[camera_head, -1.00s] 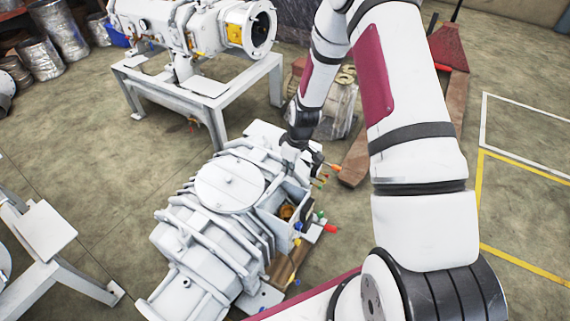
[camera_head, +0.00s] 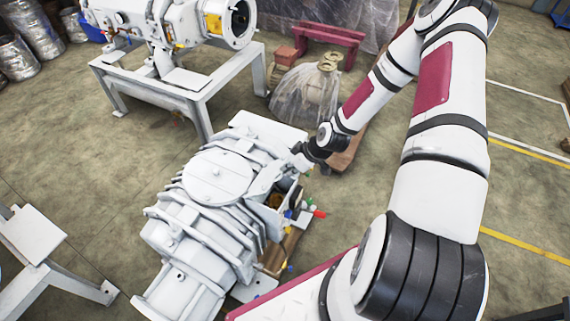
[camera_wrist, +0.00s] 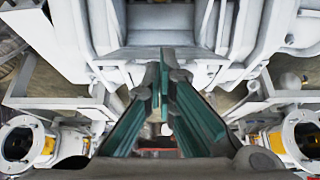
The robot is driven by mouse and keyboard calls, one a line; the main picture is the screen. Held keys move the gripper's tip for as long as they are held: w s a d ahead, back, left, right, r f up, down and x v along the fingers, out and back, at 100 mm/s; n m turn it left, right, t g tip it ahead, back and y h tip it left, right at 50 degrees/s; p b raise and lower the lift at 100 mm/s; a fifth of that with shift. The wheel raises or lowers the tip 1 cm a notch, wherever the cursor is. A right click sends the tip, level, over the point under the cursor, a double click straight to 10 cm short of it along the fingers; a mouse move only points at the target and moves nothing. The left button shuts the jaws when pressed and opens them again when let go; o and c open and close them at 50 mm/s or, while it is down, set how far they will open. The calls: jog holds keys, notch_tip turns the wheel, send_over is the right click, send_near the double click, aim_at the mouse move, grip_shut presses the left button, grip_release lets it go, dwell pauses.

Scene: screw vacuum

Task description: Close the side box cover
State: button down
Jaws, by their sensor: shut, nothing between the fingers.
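The white pump body (camera_head: 217,178) stands on the floor in the head view, with a round lid on top. The side box (camera_head: 275,201) is on its right side, and orange-yellow parts show inside. A pale plate (camera_head: 265,179), apparently the box cover, is tilted up beside the opening, so the box is not fully covered. My gripper (camera_head: 301,163) is at the plate's upper right, close to the box; I cannot tell whether it touches. In the wrist view my gripper's dark green fingers (camera_wrist: 163,68) converge with nothing between them, facing white pump parts (camera_wrist: 158,55).
Small coloured handles (camera_head: 303,208) stick out right of the box. A second white machine on a stand (camera_head: 175,75) is at the back left. A plastic-wrapped object (camera_head: 307,92) stands behind my arm. Open floor (camera_head: 350,205) lies to the right.

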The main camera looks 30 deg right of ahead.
jog(key=s+d+f+t+y+b, duration=0.1)
jog(key=s+d+f+b, duration=0.1)
jog(key=f, duration=0.4)
jog(key=s+d+f+t+y+b, duration=0.1)
jog(key=s+d+f+t+b, duration=0.1)
jog(key=f, duration=0.5)
jog(key=shift+s+b, duration=0.65)
jog(key=shift+b, duration=0.75)
jog(key=shift+f, duration=0.15)
